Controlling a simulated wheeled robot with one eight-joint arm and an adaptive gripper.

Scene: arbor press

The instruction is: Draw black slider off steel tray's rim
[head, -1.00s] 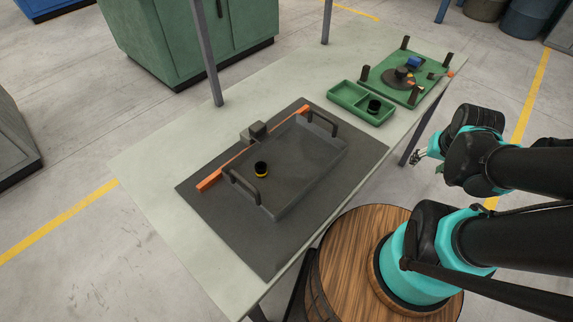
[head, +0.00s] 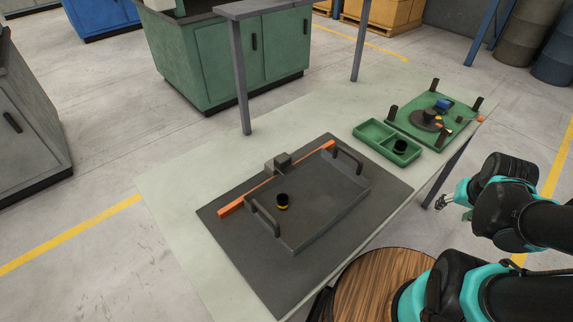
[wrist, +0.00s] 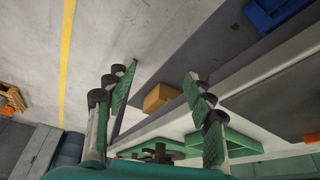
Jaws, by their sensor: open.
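The steel tray (head: 300,232) is a dark grey rectangle with a raised handle at each end, lying on a dark mat. A dark block, seemingly the black slider (head: 279,162), sits at the tray's far long edge beside an orange bar (head: 240,199). Whether it clasps the rim or only rests against it is too small to tell. My gripper (head: 452,204) is off to the right, beyond the table's edge and well apart from the tray. In the wrist view my gripper (wrist: 160,80) has its two fingers spread with nothing between them.
A green posted plate (head: 410,125) with small parts lies at the table's far right. The pale table (head: 175,195) is bare at left.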

